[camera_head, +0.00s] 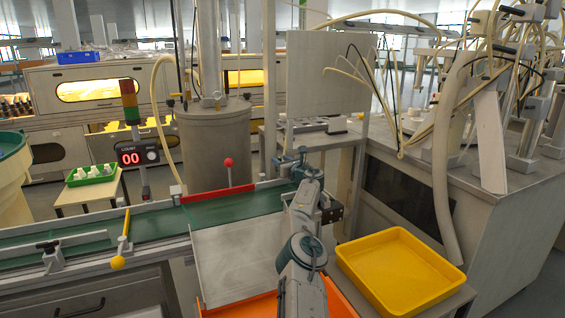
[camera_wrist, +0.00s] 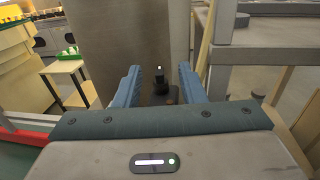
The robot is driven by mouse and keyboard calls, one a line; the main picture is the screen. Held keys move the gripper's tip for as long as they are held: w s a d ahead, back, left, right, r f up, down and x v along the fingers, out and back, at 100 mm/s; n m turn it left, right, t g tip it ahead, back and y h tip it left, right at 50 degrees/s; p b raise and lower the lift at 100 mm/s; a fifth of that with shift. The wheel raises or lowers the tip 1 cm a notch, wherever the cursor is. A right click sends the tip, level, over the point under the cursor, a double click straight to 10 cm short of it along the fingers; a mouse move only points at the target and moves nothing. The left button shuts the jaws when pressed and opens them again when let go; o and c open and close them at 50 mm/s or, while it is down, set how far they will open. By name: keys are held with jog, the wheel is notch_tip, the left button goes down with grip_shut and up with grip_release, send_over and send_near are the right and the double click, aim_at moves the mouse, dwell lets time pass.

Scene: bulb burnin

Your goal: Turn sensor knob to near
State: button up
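The sensor knob (camera_wrist: 160,86) is a small black knob on a dark body, with a small white light just above it in the wrist view. It shows between the two blue fingers of my gripper (camera_wrist: 160,78), which are apart. I see a gap on each side of the knob, and no contact is visible. I cannot tell how deep between the fingers it lies, and no near or far marking is readable. In the head view my gripper (camera_head: 297,157) is over the far edge of the green conveyor (camera_head: 225,207), and the sensor cannot be made out there.
A red rail (camera_head: 217,193) and a red ball-topped lever (camera_head: 228,163) stand left of my gripper. A counter (camera_head: 131,158) reads 00. A yellow tray (camera_head: 400,270) sits at right. A large grey cylinder (camera_head: 215,145) stands behind the conveyor.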

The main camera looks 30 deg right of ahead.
jog(key=shift+s+b, duration=0.6)
jog(key=shift+b, duration=0.25)
jog(key=shift+s+a+f+b, duration=0.1)
jog(key=shift+s+b, duration=0.65)
jog(key=shift+s, duration=0.85)
jog(key=shift+s+a, duration=0.15)
jog(key=shift+s, duration=2.2)
jog(key=shift+s+a, duration=0.15)
jog(key=shift+s, duration=2.2)
